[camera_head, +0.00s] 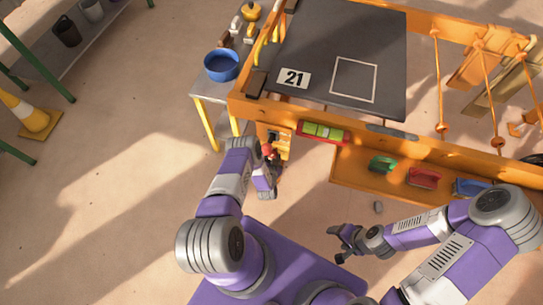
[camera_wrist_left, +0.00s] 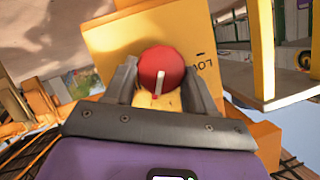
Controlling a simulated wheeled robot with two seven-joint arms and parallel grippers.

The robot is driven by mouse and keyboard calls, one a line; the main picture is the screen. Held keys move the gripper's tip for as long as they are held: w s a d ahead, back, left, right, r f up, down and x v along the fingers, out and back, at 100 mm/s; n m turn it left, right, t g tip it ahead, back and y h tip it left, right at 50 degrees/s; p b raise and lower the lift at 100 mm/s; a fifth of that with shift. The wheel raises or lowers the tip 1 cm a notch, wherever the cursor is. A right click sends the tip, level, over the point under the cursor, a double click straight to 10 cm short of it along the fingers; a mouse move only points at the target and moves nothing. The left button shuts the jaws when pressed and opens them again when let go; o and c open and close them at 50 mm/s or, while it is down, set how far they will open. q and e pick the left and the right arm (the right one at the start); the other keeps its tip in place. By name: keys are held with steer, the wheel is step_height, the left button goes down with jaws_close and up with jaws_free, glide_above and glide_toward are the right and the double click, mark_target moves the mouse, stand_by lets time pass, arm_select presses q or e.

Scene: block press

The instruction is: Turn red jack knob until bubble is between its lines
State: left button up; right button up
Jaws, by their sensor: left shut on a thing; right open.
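The red jack knob (camera_wrist_left: 158,66), round with a white mark, sits between the fingers of my left gripper (camera_wrist_left: 163,80) in front of a yellow plate in the left wrist view. My left gripper is shut on it. In the head view the knob (camera_head: 267,149) is small and partly hidden by my left gripper (camera_head: 269,156). The spirit level (camera_head: 323,132), a red bar with a yellow-green vial, lies on the orange frame's front edge; its bubble and lines are too small to tell. My right gripper (camera_head: 343,241) is open and empty, over the floor.
The orange frame (camera_head: 350,160) holds a dark board (camera_head: 350,45) with a "21" label. A tray beneath holds green (camera_head: 382,164), red (camera_head: 423,177) and blue pieces. A side table with a blue bowl (camera_head: 221,64) stands left. A traffic cone (camera_head: 30,112) stands far left.

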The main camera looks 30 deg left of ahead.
arm_select(q)
steer(key=shift+d+f+m+y, duration=0.1)
steer(key=shift+d+m+y, duration=0.05)
steer(key=shift+m+y, duration=0.8)
steer(key=shift+m, duration=0.35)
steer(key=o, duration=1)
steer(key=p+v, duration=0.2)
steer(key=v, duration=0.5)
steer(key=shift+s+d+p, duration=0.1)
steer(key=shift+s+p, duration=0.2)
steer(key=shift+p, duration=0.05)
